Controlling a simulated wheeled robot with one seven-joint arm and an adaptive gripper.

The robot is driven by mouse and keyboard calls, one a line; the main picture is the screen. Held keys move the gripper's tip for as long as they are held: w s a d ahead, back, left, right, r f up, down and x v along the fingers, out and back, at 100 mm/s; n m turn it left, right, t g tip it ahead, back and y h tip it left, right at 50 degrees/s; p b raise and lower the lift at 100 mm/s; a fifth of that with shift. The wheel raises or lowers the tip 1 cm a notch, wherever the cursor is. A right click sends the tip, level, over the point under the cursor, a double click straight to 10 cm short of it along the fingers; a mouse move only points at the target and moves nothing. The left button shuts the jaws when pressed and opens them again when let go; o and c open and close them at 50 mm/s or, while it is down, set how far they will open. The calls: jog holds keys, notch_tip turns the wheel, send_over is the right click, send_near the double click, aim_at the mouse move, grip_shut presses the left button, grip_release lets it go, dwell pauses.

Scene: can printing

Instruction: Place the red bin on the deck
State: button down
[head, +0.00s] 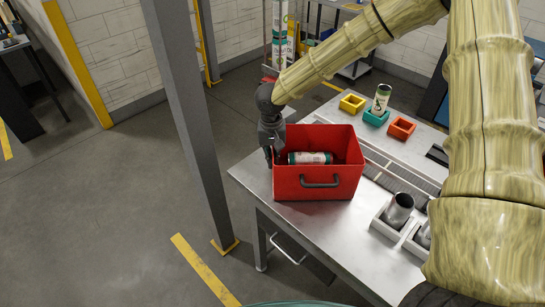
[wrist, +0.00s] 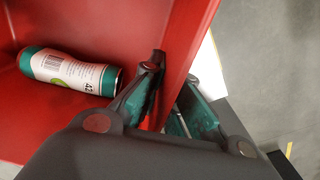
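The red bin (head: 319,184) is an open box with a dark handle on its front. It stands upright on the grey metal deck of the table (head: 251,176), near its left corner. A white and green can (head: 310,158) lies on its side inside it; the can also shows in the wrist view (wrist: 70,72). My gripper (head: 271,155) points down at the bin's left wall. In the wrist view my gripper (wrist: 173,85) has one finger inside and one outside the bin wall (wrist: 185,45), both seemingly touching it. The bin's underside is hidden.
A metal cup (head: 398,209) sits in a holder at right. A grey post (head: 188,110) rises left of the table.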

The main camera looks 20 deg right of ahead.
jog(key=shift+s, duration=0.1)
jog(key=c, duration=1.6)
grip_release()
jog(key=shift+f, duration=0.15)
jog(key=shift+c, duration=0.2)
notch_tip(320, 180, up, 12)
jog(key=b, duration=0.3)
jog(key=shift+a+r, duration=0.15)
jog(key=shift+r, duration=0.05)
